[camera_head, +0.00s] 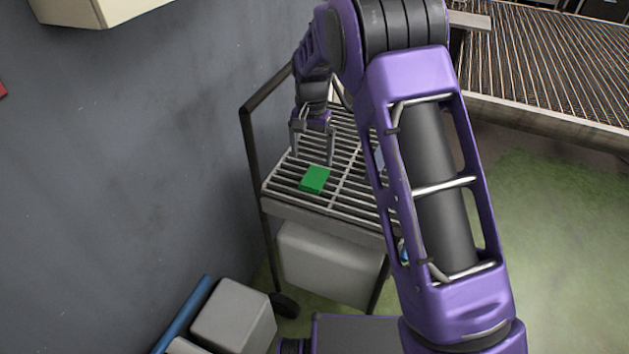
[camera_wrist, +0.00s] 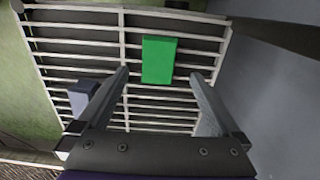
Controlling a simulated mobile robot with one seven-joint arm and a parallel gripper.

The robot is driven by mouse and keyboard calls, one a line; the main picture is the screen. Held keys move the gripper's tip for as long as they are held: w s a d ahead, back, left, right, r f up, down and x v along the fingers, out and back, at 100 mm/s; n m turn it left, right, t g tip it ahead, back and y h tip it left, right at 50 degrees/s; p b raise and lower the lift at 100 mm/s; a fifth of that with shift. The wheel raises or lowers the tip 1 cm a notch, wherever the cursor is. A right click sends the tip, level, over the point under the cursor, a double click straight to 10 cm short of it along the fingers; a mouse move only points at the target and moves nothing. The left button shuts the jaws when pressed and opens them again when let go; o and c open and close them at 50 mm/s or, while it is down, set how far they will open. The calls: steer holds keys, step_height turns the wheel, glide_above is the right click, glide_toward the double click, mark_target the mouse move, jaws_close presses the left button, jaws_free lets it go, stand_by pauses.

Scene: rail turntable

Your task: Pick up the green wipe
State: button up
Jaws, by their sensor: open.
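The green wipe (camera_head: 315,179) is a small flat green block lying on the slatted top of a metal cart (camera_head: 300,204). In the wrist view the wipe (camera_wrist: 158,60) lies on the slats beyond my fingertips, between their lines. My gripper (camera_head: 313,160) is open and empty, over the cart top and just behind the wipe in the head view. Its two fingers (camera_wrist: 160,73) show apart in the wrist view. I cannot tell the exact height of the fingertips above the slats.
A blue-grey block (camera_wrist: 82,93) lies on the slats left of my fingers. The cart's dark handle (camera_head: 262,110) stands beside the grey wall (camera_head: 130,130). A grey box (camera_head: 235,315) and a blue pole (camera_head: 185,312) lie low at the front. Slats around the wipe are clear.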

mark_target(312, 180)
step_height(312, 180, down, 8)
steer(key=shift+f+b, duration=0.15)
steer(key=shift+b, duration=0.45)
steer(key=c, duration=1.2)
step_height(312, 180, up, 10)
steer(key=shift+r+p, duration=0.1)
steer(key=shift+p, duration=0.65)
steer(key=shift+c, duration=0.2)
